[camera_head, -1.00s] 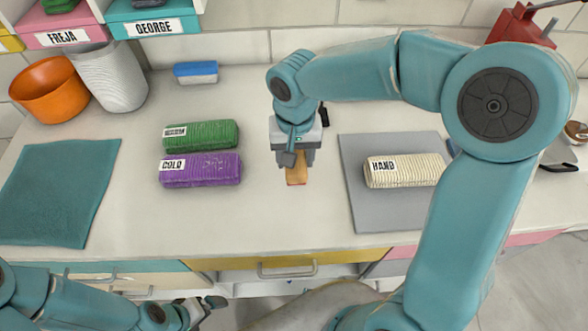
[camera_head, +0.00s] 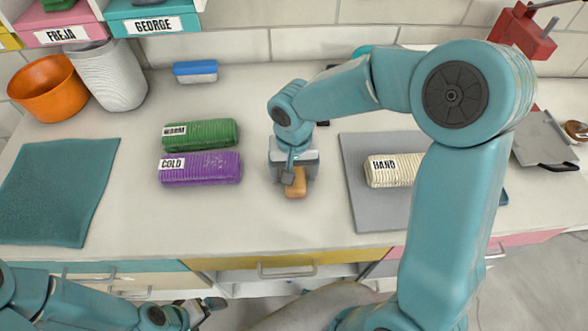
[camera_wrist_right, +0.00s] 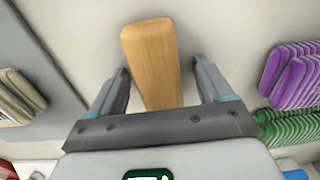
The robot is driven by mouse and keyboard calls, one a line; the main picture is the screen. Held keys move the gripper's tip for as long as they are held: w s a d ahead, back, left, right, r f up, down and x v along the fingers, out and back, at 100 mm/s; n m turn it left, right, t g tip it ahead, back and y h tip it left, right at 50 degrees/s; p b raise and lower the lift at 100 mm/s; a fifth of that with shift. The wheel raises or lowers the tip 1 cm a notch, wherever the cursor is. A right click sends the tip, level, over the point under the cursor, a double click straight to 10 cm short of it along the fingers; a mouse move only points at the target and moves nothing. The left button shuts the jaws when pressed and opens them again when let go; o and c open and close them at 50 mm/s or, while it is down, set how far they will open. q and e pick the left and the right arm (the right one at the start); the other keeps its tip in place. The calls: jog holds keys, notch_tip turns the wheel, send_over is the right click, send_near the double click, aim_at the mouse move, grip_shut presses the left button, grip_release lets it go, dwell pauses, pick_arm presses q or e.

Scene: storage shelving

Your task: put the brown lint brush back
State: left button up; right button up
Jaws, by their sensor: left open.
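The brown wooden brush (camera_head: 295,186) lies on the counter, partly hidden under my right gripper (camera_head: 294,180). In the right wrist view, its smooth rounded wooden body (camera_wrist_right: 151,62) lies between the two fingers of my right gripper (camera_wrist_right: 161,82), with a gap on each side. That gripper is open around the brush and points down. Its bristle side is not visible. My left gripper (camera_head: 208,307) is open and empty, low in front of the drawers at the bottom left, away from the brush.
Green WARM (camera_head: 215,134) and purple COLD (camera_head: 215,167) rolls lie left of the brush. A cream HAND roll (camera_head: 390,171) lies on a grey mat (camera_head: 378,210) to the right. A teal cloth (camera_head: 55,190), orange bowl (camera_head: 48,90), white bin (camera_head: 112,78) and blue-and-white block (camera_head: 195,72) are further left.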

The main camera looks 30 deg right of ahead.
aim_at(294, 170)
jog(key=shift+r, duration=0.15)
jog(key=shift+r+p, duration=0.3)
jog(key=shift+p, duration=0.1)
notch_tip(294, 170, up, 12)
jog(key=shift+f, duration=0.2)
